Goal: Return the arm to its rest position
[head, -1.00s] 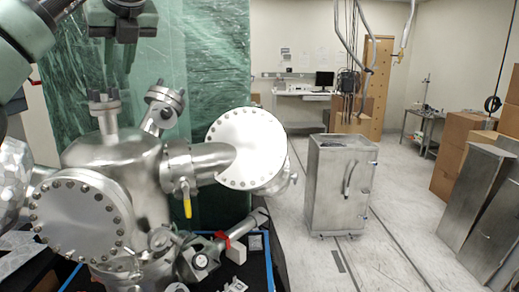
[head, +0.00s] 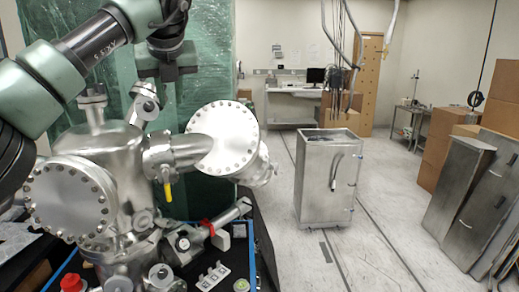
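My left arm (head: 60,62) comes in from the upper left, bent over the steel vacuum chamber (head: 120,185). My dark green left gripper (head: 172,74) points down in front of the green plastic sheeting, above the chamber's upper flanges and apart from them. Its fingers blend into the green behind, so their gap is unclear. Nothing is seen hanging from it. My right arm and gripper are out of view.
A flanged port (head: 222,138) with a yellow-handled valve (head: 168,190) juts right from the chamber. Below is a dark table with a blue-edged tray holding small parts. A metal cabinet (head: 325,180) stands on open floor; boxes (head: 435,150) line the right.

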